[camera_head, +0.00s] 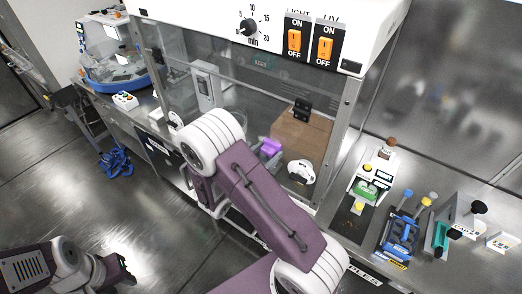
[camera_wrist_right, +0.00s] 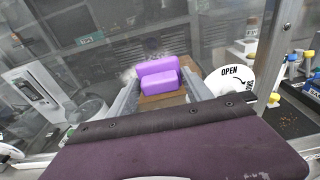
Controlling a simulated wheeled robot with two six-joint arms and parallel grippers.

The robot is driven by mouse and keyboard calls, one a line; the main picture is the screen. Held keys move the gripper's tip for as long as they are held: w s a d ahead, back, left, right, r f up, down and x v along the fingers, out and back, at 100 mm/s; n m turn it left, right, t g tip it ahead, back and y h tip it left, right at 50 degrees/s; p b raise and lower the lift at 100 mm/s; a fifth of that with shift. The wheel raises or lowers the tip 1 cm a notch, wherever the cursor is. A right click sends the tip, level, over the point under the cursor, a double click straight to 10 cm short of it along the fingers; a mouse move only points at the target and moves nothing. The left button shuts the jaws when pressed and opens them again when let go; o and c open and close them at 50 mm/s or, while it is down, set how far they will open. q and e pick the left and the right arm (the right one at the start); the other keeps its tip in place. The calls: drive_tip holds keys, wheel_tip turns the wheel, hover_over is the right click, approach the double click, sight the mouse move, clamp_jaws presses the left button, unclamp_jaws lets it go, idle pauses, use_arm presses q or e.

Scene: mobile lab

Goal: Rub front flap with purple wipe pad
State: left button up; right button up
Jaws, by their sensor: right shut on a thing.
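The purple wipe pad (camera_head: 271,146) is at the end of my right arm, in front of the cabinet. In the right wrist view the pad (camera_wrist_right: 158,82) sits between the two grey fingers of my right gripper (camera_wrist_right: 160,92), which is shut on it. The front flap (camera_head: 232,93) is a clear panel below the white control head. It fills the back of the wrist view (camera_wrist_right: 220,35). I cannot tell whether the pad touches it. My right arm hides part of its lower area. My left gripper (camera_head: 126,271) is low at the left, apart from the cabinet; its opening is unclear.
A white disc marked OPEN (camera_wrist_right: 232,82) is right of the pad. A brown box (camera_head: 302,133) shows behind the panel. A green-topped device (camera_head: 370,188) and a blue rack (camera_head: 399,238) stand on the right bench. A blue machine (camera_head: 115,65) is at left; the floor at left is mostly clear.

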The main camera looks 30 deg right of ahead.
drive_tip(key=s, duration=0.1)
drive_tip(key=s+d, duration=0.1)
drive_tip(key=s, duration=0.1)
drive_tip(key=shift+s+d, duration=0.1)
drive_tip(key=shift+d, duration=0.05)
idle(0.4)
